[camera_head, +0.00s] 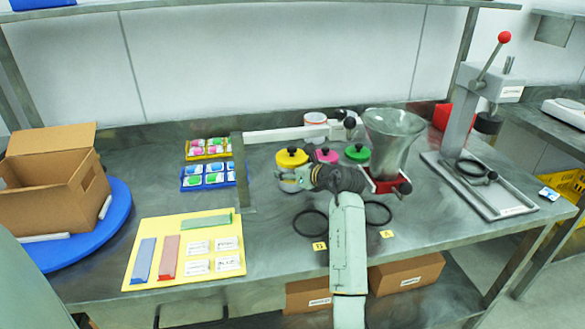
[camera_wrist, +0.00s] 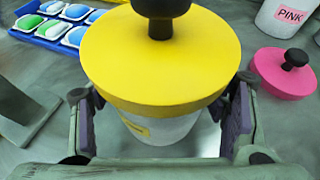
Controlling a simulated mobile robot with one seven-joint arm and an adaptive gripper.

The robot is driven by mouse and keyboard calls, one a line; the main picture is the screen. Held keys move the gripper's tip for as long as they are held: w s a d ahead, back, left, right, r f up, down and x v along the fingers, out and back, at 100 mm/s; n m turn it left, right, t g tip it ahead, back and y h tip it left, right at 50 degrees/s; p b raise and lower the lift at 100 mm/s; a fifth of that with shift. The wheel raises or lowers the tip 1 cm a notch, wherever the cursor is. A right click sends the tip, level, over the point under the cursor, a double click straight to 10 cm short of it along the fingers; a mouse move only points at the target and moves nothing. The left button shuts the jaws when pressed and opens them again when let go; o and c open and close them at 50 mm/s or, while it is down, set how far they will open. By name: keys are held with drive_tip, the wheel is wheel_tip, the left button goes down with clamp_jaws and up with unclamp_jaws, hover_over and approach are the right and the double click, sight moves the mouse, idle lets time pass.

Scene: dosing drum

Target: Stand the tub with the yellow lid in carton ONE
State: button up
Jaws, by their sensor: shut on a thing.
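The tub with the yellow lid is white, with a black knob on its flat lid (camera_head: 291,157). In the wrist view the lid (camera_wrist: 150,65) fills the middle, with the white tub body (camera_wrist: 165,132) below it. My gripper (camera_wrist: 163,118) has one finger on each side of the tub body and is shut on it; it also shows in the head view (camera_head: 300,178). The tub looks upright; I cannot tell whether its base touches the table. An open brown carton (camera_head: 50,195) stands at the left. Its label is not readable, so I cannot tell whether it is carton ONE.
The open carton sits on a blue round turntable (camera_head: 118,215). A pink lid (camera_head: 327,155) and a green lid (camera_head: 357,152) are right of the tub. Blister trays (camera_head: 208,175) and a yellow board (camera_head: 150,275) lie leftward. A hopper (camera_head: 393,135) stands right. Closed cartons (camera_head: 408,273) sit below.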

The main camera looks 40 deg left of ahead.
drive_tip(key=shift+f, duration=0.15)
drive_tip(key=o, duration=1.1)
drive_tip(key=shift+o, duration=0.2)
